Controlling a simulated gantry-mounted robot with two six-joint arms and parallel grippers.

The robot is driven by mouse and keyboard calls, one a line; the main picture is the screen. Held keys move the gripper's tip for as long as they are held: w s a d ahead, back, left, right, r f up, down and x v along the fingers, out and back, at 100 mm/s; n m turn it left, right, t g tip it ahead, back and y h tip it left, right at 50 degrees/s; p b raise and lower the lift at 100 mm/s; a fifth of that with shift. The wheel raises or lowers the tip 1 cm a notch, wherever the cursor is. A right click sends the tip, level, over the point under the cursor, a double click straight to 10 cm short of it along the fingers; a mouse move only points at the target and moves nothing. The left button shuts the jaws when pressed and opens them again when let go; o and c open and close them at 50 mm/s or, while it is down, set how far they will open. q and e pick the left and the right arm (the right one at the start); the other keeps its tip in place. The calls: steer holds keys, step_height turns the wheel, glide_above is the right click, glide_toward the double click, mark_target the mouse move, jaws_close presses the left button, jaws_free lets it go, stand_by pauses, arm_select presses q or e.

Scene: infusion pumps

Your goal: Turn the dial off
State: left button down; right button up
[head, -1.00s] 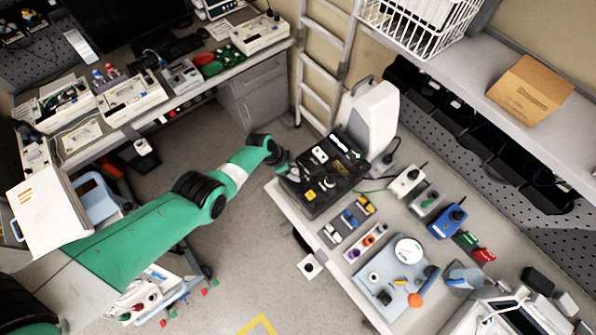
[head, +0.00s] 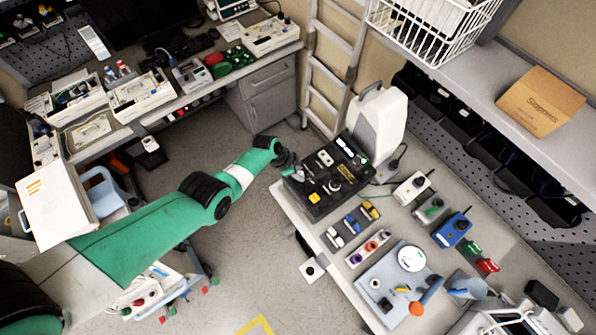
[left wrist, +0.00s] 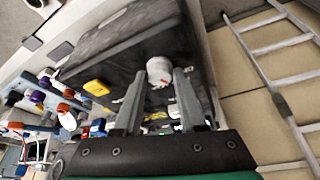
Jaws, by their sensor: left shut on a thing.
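A black box-shaped unit (head: 330,180) with knobs, a yellow part and small labels stands at the far left end of the right-hand bench. My left gripper (head: 286,163) is at its left side. In the left wrist view, a round whitish dial (left wrist: 158,70) projects from the dark face of the unit (left wrist: 118,45). The fingertips of my left gripper (left wrist: 158,76) lie on either side of the dial, shut on it. In the head view the gripper hides the dial. My right gripper is not in view.
A white upright device (head: 378,125) stands behind the black unit. A tray with an orange-knobbed tool (head: 416,309) and several small devices lie along the bench. A ladder (head: 333,65) leans behind.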

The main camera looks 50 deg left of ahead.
arm_select(q)
steer(key=shift+s+d+n+t+y+p, duration=0.1)
steer(key=shift+n+t+y+p, duration=0.35)
steer(key=shift+n, duration=0.65)
steer(key=shift+d+n+y+p, duration=0.1)
steer(key=shift+n+y+p, duration=0.2)
steer(key=shift+n, duration=0.5)
steer(key=shift+n+y, duration=0.35)
steer(key=shift+n, duration=0.85)
steer(key=shift+n+y, duration=0.5)
steer(key=shift+n, duration=0.6)
steer(key=shift+g, duration=0.25)
steer(key=c, duration=0.6)
jaws_free()
steer(key=shift+o, duration=0.6)
